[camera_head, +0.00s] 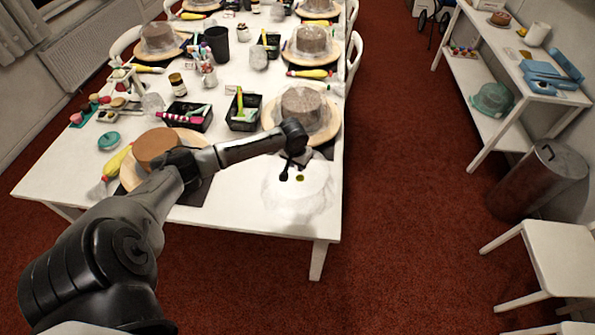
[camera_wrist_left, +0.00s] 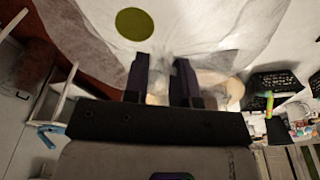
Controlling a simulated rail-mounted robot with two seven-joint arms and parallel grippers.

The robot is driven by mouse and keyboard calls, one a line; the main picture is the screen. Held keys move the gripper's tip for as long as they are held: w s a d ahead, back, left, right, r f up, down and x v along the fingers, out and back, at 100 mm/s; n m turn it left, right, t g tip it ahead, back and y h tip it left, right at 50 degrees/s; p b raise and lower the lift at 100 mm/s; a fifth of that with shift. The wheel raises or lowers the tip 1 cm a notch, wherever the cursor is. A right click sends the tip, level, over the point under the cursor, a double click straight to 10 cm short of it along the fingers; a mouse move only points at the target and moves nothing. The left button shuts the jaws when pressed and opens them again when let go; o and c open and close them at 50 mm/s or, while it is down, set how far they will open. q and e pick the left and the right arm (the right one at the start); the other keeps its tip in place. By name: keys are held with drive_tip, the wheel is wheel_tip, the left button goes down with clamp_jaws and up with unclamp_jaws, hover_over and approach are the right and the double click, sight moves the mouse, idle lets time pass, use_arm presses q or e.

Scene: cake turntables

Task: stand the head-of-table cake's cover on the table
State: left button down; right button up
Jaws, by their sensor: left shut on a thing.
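The head-of-table cake (camera_head: 157,146) is brown and stands uncovered on a wooden turntable (camera_head: 130,178) at the table's near end, partly behind my left arm. Its cover (camera_head: 300,202) is a thin translucent dome at the table's near right corner, beneath my left gripper (camera_head: 293,171). I cannot tell whether its rim touches the table. In the left wrist view the cover (camera_wrist_left: 215,32) spreads whitish across the top, with a green dot (camera_wrist_left: 133,23) on it. My left gripper (camera_wrist_left: 162,82) is shut on the cover's top there. My right gripper is not in view.
A covered cake (camera_head: 303,108) on its turntable stands just behind the cover. Black trays (camera_head: 187,116), a yellow piping bag (camera_head: 117,162) and several other covered cakes fill the white table (camera_head: 70,183). The table's right edge is close to the cover, with open red carpet (camera_head: 400,220) beyond.

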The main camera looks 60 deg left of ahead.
use_arm(q)
drive_tip(key=shift+f, duration=2.05)
drive_tip(key=c, duration=0.9)
unclamp_jaws()
drive_tip(key=shift+c, duration=0.2)
